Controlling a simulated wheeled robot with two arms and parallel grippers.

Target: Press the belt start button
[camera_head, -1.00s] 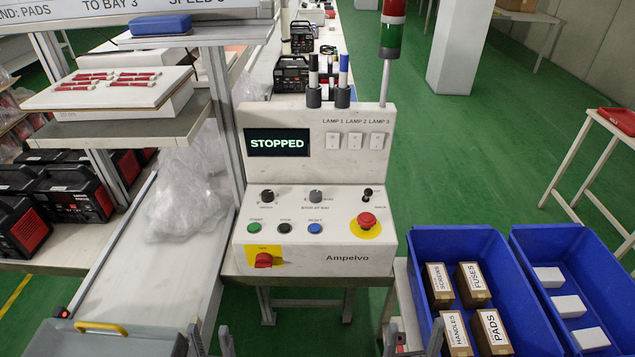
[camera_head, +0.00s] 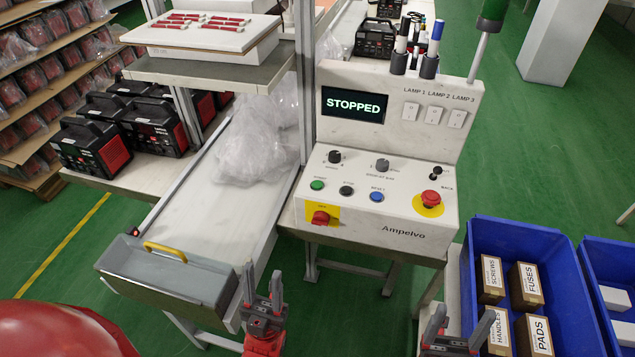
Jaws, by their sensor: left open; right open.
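The white control panel (camera_head: 380,215), marked Ampelvo, stands in the middle of the camera_head view. Its display (camera_head: 354,104) reads STOPPED. A green button (camera_head: 317,185) is at the left of a row on the sloped face, with a black button (camera_head: 346,191) and a blue button (camera_head: 377,195) to its right. The small labels are hard to read. My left gripper (camera_head: 262,284) is open and empty, below and left of the panel, apart from the buttons. My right gripper (camera_head: 461,318) is open and empty, below the panel's right side at the bottom edge.
The conveyor belt (camera_head: 210,215) with a grey bin (camera_head: 165,275) is left of the panel. A blue crate (camera_head: 575,300) with labelled boxes is at the right.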

